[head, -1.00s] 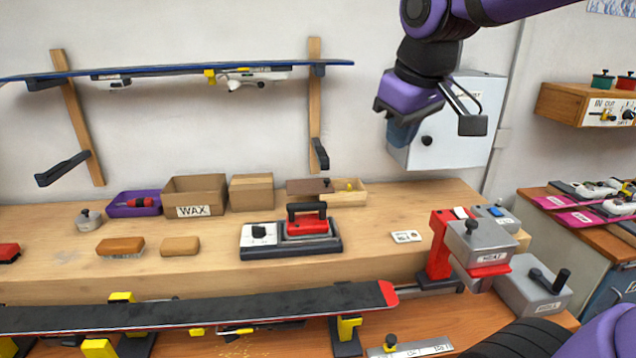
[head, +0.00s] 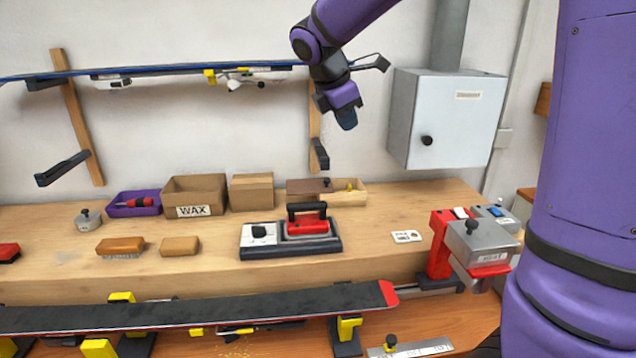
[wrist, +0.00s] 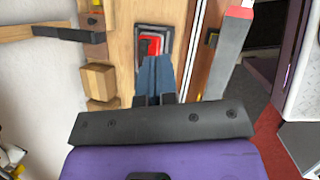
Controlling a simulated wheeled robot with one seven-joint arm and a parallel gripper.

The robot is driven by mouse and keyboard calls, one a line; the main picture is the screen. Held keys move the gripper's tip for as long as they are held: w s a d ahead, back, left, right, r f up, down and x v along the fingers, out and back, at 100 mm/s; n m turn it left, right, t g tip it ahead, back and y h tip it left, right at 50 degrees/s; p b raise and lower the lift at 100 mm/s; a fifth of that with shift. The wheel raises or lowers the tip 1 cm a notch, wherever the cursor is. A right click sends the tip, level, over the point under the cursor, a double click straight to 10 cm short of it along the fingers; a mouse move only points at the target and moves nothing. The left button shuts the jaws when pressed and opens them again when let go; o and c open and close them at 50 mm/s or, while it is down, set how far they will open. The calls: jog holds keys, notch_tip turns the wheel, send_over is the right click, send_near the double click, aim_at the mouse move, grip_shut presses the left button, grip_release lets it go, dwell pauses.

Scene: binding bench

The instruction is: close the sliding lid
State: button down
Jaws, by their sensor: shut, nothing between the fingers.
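The wooden box (head: 352,200) stands at the back of the bench in the head view. Its brown sliding lid (head: 308,186) has a small dark knob and lies over the left part, leaving the right part open with a yellow item showing inside.
A cardboard box (head: 252,192) stands just left of the wooden box, beside the WAX box (head: 194,196). A red iron (head: 306,222) on its base is in front. A grey wall cabinet (head: 447,120) hangs at right. The bench between iron and red-grey machine (head: 478,240) is mostly clear.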

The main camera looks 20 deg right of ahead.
jog(key=w+a+f+n+h, duration=0.1)
jog(key=w+f+n+h, duration=0.1)
jog(key=w+f+n, duration=0.45)
jog(key=w+a+f+n+h, duration=0.1)
jog(key=w+f+n+h, duration=0.2)
jog(key=w, duration=0.7)
jog(key=n+h, duration=0.2)
jog(key=n, duration=0.9)
send_near(318, 189)
jog(key=shift+t, duration=0.3)
jog(key=d, duration=0.5)
jog(key=d+f, duration=0.1)
jog(key=d, duration=0.1)
jog(key=shift+w+d, duration=0.2)
jog(key=shift+w, duration=0.2)
jog(key=shift+w+d+f, duration=0.1)
jog(key=shift+d+f, duration=0.05)
jog(key=shift+d, duration=0.4)
jog(key=shift+d, duration=0.1)
